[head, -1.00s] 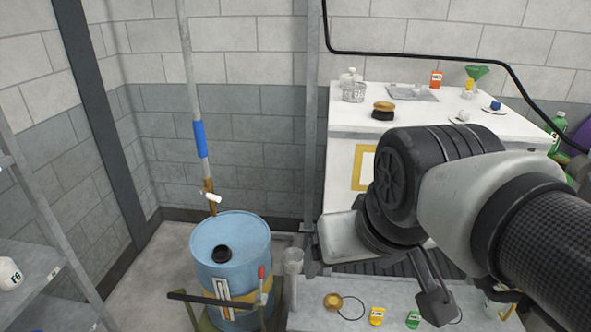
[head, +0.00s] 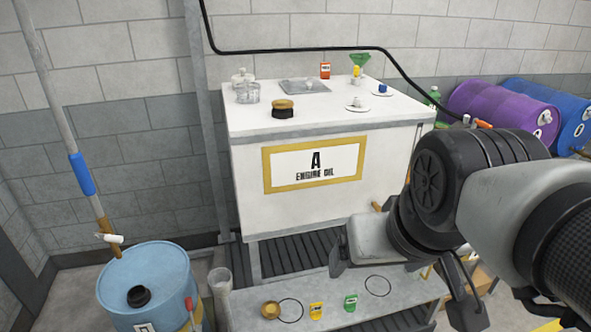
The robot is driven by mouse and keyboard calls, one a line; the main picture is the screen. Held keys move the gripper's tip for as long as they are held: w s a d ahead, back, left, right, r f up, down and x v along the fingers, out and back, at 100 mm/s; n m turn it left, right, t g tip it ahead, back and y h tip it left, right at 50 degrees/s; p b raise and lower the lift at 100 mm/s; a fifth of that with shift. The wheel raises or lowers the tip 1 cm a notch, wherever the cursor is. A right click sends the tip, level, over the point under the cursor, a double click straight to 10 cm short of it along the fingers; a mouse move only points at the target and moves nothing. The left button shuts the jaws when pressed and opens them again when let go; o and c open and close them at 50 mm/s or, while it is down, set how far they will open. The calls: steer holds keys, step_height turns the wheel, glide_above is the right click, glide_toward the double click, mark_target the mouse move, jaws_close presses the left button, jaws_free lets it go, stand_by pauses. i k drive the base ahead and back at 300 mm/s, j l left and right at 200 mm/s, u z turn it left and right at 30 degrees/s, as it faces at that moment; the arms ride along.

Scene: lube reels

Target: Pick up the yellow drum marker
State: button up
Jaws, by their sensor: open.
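The yellow drum marker (head: 316,311) is a small yellow tag with dark print. It is on the low grey bench (head: 240,290) in front of the white tank, at the bottom of the head view. A similar green marker (head: 351,302) is just right of it. My gripper (head: 402,298) is open, to the right of both markers in the picture, with its fingers apart. Nothing shows between the fingers. My arm hides part of the bench's right side.
A white engine oil tank (head: 240,175) stands behind the bench, with a gold-and-black cap (head: 283,109) and small items on top. A blue drum (head: 150,285) stands at left. A brass cap (head: 271,310) and black rings lie on the bench. Purple (head: 500,108) and blue drums lie at right.

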mark_target(316, 309)
steer(key=i+l+u, duration=0.3)
steer(key=l, duration=0.25)
steer(key=i, duration=0.15)
steer(key=i+l+z, duration=0.1)
steer(key=i, duration=0.15)
steer(key=z, duration=0.35)
steer(key=i+l, duration=0.05)
